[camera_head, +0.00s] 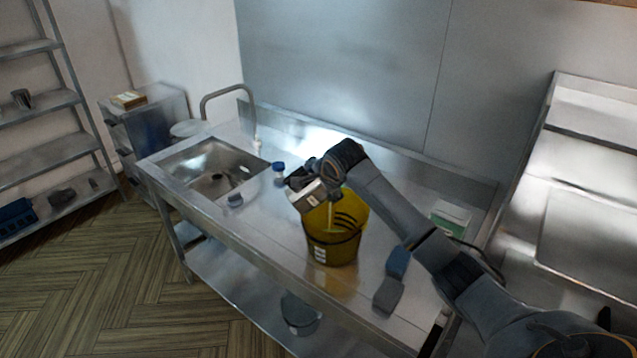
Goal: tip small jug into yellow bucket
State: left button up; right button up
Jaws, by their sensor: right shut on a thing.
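The yellow bucket (333,246) stands upright on the steel counter (285,229), with a white label low on its front. The small jug (305,196) is a light metallic vessel held tilted over the bucket's left rim. My right gripper (313,178) is shut on the jug; its fingers are dark and small in the view. A thin pale stream (331,215) shows inside the bucket below the jug. The jug's inside cannot be made out. My left gripper is not in view.
A sink with a curved tap (228,92) is at the left. A blue-capped container (279,171) stands behind the jug. A blue-grey sponge-like block (398,262), a grey one (387,295) and a green-white box (450,215) lie right of the bucket. The counter's front is clear.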

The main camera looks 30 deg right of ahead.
jog(key=shift+d+f+m+y+b, duration=0.4)
jog(key=shift+f+y+b, duration=0.4)
jog(key=shift+b, duration=0.8)
jog(key=shift+d+r+y+p, duration=0.3)
jog(key=shift+y+p, duration=0.1)
jog(key=shift+p, duration=0.2)
jog(key=shift+s+d+r+m+t+y+p, duration=0.2)
jog(key=shift+d+m+t+y+p, duration=0.35)
jog(key=shift+m+y+p, duration=0.35)
jog(key=shift+s+d+f+m+t+y+b, duration=0.15)
jog(key=shift+d+m+t+y+b, duration=0.2)
jog(key=shift+d+y, duration=0.5)
jog(key=shift+d+f+m+t+y+b, duration=0.15)
jog(key=shift+d+m+t+y, duration=0.25)
jog(key=shift+y, duration=0.75)
jog(key=shift+r, duration=0.1)
